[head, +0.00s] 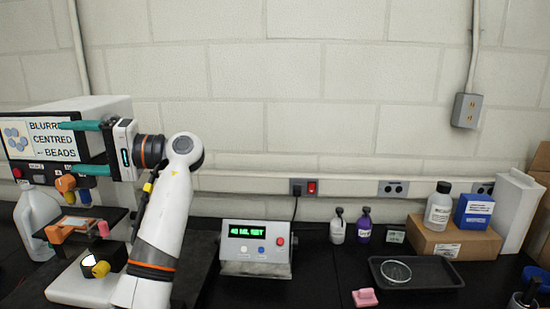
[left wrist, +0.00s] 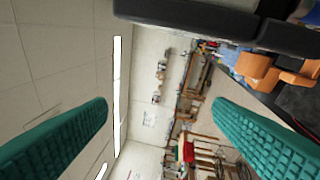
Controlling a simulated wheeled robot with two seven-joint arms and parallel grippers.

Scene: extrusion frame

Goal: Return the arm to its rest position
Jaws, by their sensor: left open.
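My left arm (head: 165,215) rises from the bottom of the head view and bends to the left at its white wrist joint. My left gripper (head: 69,148) points left with its two teal fingers apart, one above the other. It is in front of the screen of a white instrument (head: 105,106) and covers part of that screen. In the left wrist view the two teal fingers (left wrist: 157,130) stand wide apart with nothing between them. My right gripper is not in view.
Below the gripper are the instrument's orange parts (head: 66,184) and a white jug (head: 38,222). A control box (head: 256,248) with a green display stands right of the arm. Farther right are small bottles (head: 364,225), a black tray (head: 435,275) and a cardboard box (head: 455,241).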

